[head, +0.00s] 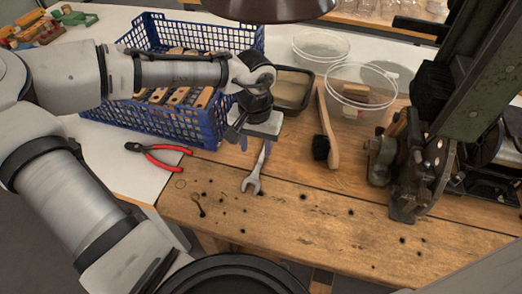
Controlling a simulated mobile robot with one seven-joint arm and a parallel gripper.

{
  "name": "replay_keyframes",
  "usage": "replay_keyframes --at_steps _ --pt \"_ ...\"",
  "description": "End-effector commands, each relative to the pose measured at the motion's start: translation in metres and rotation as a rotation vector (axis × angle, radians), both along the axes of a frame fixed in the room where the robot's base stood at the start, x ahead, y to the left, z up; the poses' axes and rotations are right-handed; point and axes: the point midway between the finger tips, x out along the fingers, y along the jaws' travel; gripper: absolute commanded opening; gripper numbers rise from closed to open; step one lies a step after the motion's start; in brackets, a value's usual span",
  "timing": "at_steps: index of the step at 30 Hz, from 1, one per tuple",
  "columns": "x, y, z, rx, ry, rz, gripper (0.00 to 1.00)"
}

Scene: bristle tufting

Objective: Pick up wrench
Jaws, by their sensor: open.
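A grey metal wrench (252,182) lies on the wooden workbench (300,235), near the middle of the head view. Its open-jaw end points toward the front, and its handle runs back under my gripper. My gripper (257,146) is open, with its fingers pointing down over the back end of the handle. I cannot tell whether the fingers touch the wrench or hover just above it. The far end of the handle is partly hidden by the gripper.
Red-handled pliers (165,157) lie left of the wrench. A blue crate (145,122) of wooden brush blocks stands behind them. A wooden-handled brush (327,130) and clear tubs (362,90) are to the right, beside a green machine (480,70).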

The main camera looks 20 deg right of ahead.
Motion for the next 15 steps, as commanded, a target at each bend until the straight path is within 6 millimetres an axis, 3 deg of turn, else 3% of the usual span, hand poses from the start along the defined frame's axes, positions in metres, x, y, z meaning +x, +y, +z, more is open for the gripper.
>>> replay_keyframes --at_steps 15 --pt "-0.002 -0.005 -0.057 -0.003 -0.003 -0.007 0.44"
